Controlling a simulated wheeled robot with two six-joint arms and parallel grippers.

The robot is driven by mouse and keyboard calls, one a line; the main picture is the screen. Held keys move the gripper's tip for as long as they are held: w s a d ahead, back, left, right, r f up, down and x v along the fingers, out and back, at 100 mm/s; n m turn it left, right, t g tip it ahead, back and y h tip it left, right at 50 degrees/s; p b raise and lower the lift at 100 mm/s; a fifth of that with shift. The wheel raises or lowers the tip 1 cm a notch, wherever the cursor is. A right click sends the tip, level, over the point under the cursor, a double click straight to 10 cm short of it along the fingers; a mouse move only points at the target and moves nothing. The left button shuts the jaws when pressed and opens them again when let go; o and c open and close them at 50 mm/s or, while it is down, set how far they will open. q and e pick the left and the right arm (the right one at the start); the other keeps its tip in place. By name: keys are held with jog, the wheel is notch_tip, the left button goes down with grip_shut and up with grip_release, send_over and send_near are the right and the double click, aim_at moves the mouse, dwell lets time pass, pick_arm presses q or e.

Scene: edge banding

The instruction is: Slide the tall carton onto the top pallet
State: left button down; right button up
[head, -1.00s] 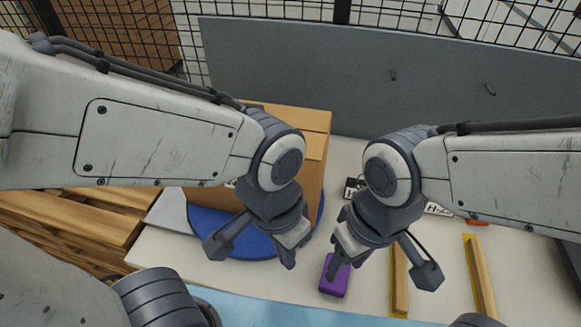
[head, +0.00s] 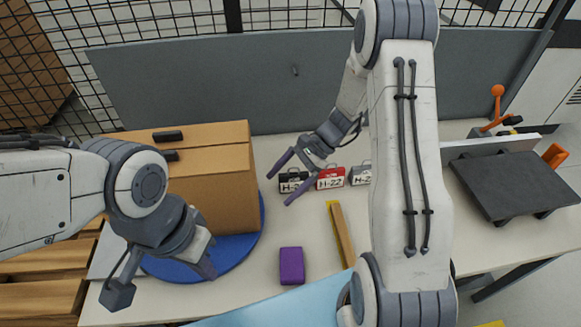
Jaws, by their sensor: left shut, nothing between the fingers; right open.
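The tall carton (head: 227,190) is a brown cardboard box on a blue round disc (head: 232,257) at the left of the white table. The wooden pallet stack (head: 38,300) stands at the lower left, beside the table, partly hidden by my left arm. My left gripper (head: 165,280) is in front of the carton's near side, shut and empty; whether it touches the carton cannot be told. My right gripper (head: 280,183) is open and empty, above the table right of the carton, near the black H-labelled case (head: 292,182).
A purple block (head: 291,266) and a wooden strip with yellow edge (head: 341,235) lie on the table (head: 300,225). A red case (head: 331,178) and a grey case (head: 360,174) stand behind. A dark plate (head: 515,185) is at right. A grey panel and mesh fence close off the back.

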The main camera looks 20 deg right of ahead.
jog(key=w+d+f+m+t+y, duration=0.3)
jog(key=w+d+m, duration=0.1)
jog(key=w+m, duration=0.1)
jog(key=d+f+b+x, duration=0.1)
jog(key=b+x, duration=0.4)
jog(key=x, duration=0.5)
jog(key=shift+a+f, duration=0.2)
jog(key=shift+f, duration=0.4)
jog(key=shift+w+a+b, duration=0.55)
jog(key=shift+a+b, duration=0.05)
jog(key=shift+a, duration=1.95)
jog(key=shift+w+a+b, duration=0.55)
jog(key=shift+a+b, duration=0.1)
jog(key=shift+a, duration=1.9)
jog(key=shift+w+a+b, duration=0.5)
jog(key=shift+a+b, duration=0.1)
jog(key=shift+a, duration=1.95)
